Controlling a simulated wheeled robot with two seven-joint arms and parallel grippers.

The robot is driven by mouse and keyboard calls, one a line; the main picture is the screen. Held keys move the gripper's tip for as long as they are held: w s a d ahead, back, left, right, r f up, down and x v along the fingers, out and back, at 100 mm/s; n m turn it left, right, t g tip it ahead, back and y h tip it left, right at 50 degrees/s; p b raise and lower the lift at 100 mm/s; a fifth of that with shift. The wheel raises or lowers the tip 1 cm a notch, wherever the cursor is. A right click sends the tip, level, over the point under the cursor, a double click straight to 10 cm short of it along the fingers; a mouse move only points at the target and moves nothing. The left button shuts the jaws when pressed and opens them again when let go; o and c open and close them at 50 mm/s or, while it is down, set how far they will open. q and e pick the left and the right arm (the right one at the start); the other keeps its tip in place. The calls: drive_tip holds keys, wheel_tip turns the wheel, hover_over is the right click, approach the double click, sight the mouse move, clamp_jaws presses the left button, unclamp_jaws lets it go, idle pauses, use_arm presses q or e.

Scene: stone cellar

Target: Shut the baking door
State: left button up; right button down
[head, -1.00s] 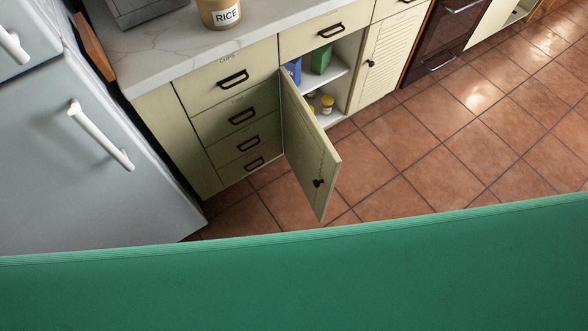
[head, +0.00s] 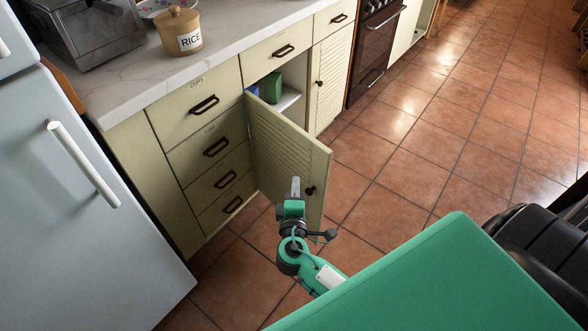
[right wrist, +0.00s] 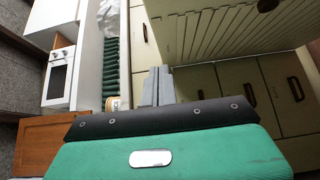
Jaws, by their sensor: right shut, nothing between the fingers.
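The baking door, a cream slatted cabinet door (head: 288,150) with a dark knob (head: 310,190), stands open in the head view, hinged on its left beside a stack of drawers. No label on it is readable. Its outer face shows. My right gripper (head: 295,188) is shut and empty, in front of the lower part of that face, left of the knob; I cannot tell whether it touches. In the right wrist view the shut fingers (right wrist: 157,86) are beside a slatted door panel (right wrist: 235,35). My left gripper is not in view.
Blue and green boxes (head: 272,88) stand on the shelf (head: 288,98) behind the door. The fridge (head: 75,220) is at left. A rice jar (head: 179,32) and a metal appliance (head: 88,35) stand on the counter (head: 232,42). The tiled floor (head: 440,130) to the right is clear.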

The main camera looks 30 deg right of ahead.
approach(308, 142)
drive_tip(key=w, duration=0.4)
drive_tip(key=d, duration=0.1)
drive_tip(key=w+d+p, duration=0.1)
drive_tip(key=shift+d, duration=0.4)
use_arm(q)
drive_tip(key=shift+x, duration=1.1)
use_arm(e)
drive_tip(key=shift+d, duration=0.1)
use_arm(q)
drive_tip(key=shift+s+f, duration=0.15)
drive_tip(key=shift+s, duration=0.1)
